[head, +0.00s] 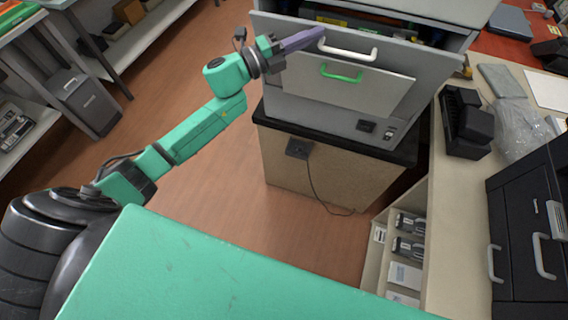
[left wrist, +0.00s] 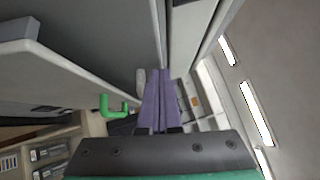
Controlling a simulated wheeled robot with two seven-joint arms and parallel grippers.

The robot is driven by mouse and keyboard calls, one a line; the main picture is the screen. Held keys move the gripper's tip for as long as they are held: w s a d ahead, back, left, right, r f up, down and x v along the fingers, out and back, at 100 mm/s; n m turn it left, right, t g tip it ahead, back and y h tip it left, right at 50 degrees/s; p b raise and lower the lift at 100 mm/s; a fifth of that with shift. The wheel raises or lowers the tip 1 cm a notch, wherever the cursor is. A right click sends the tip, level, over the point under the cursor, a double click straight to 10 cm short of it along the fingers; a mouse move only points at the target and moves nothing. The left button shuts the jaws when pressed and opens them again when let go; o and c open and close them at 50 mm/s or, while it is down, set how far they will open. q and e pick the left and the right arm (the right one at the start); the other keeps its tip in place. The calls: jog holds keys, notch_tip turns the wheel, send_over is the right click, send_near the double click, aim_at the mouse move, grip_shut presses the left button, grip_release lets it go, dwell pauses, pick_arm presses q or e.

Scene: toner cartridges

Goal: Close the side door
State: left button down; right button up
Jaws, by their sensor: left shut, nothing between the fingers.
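A grey printer (head: 330,112) stands on a cabinet. Its upper front panel (head: 405,54) has a white handle (head: 347,50) and stands out from the body, with a gap behind its top edge. A lower panel (head: 380,92) carries a green handle (head: 341,75), which also shows in the left wrist view (left wrist: 113,107). I cannot tell which panel is the side door. My left gripper (head: 321,34) has purple fingers, shut and empty, at the left end of the upper panel near the white handle. The fingers (left wrist: 159,75) also show in the left wrist view. My right gripper is out of view.
A dark cartridge-like part (head: 360,22) shows inside the printer's opening. A counter (head: 425,190) with black items runs along the right. Shelves stand at the left, with a grey bin (head: 85,103). The wooden floor (head: 235,185) before the printer is clear.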

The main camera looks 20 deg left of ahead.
aim_at(310, 27)
pick_arm(q)
jog(key=shift+w+r+p, duration=0.15)
jog(key=shift+w+r, duration=0.1)
jog(key=shift+w, duration=0.7)
jog(key=shift+w+r+p, duration=0.15)
jog(key=shift+w+r, duration=0.1)
jog(key=shift+w, duration=0.7)
jog(key=shift+f, duration=0.15)
